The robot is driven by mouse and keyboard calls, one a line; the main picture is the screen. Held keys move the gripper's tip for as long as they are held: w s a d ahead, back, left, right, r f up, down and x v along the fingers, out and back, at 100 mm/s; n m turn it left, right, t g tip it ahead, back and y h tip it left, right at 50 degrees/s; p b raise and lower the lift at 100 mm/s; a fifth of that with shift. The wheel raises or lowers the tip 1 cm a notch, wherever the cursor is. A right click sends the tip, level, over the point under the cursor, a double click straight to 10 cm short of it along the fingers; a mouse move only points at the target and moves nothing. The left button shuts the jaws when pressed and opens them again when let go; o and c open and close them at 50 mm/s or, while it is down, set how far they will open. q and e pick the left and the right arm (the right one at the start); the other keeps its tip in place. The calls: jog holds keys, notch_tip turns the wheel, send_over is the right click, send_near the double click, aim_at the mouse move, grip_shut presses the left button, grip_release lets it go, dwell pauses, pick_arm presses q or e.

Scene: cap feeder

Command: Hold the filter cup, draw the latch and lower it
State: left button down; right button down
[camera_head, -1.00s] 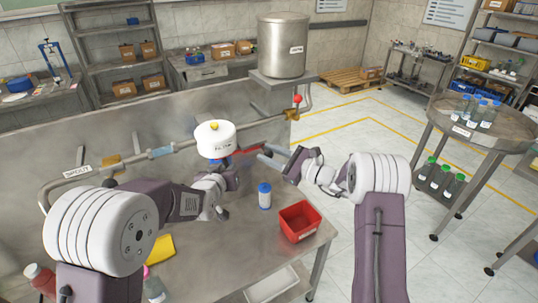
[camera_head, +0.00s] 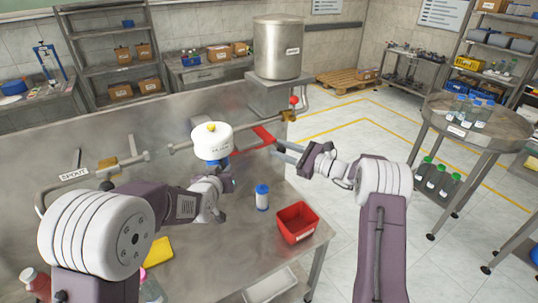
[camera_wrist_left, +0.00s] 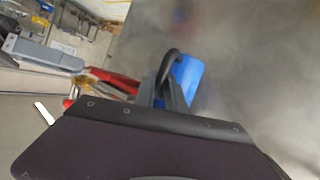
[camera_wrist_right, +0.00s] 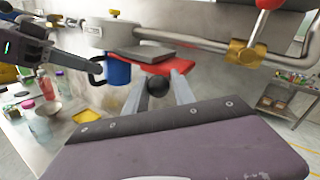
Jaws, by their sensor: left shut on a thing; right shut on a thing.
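The white filter housing (camera_head: 211,141) with a yellow knob sits on the pipe. The blue filter cup (camera_wrist_right: 118,72) hangs below it, upright; I cannot tell whether its rim touches. It also shows in the left wrist view (camera_wrist_left: 188,75). My left gripper (camera_wrist_left: 163,93) is shut on the cup's black handle (camera_wrist_left: 171,58). The red latch (camera_head: 260,138) sticks out to the right beside the housing. It also shows in the right wrist view (camera_wrist_right: 165,66), with a dark ball knob (camera_wrist_right: 156,83). My right gripper (camera_head: 279,148) is shut on the latch, its fingers either side of the knob.
A brass valve (camera_wrist_right: 245,53) with a red ball is right of the latch. Bench around the bottle is clear.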

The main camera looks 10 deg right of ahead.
jog(key=shift+w+d+f, duration=0.15)
jog(key=shift+w+d, duration=0.1)
jog(key=shift+d, duration=0.55)
jog(key=c, duration=1.1)
grip_release()
jog(key=v, duration=1.2)
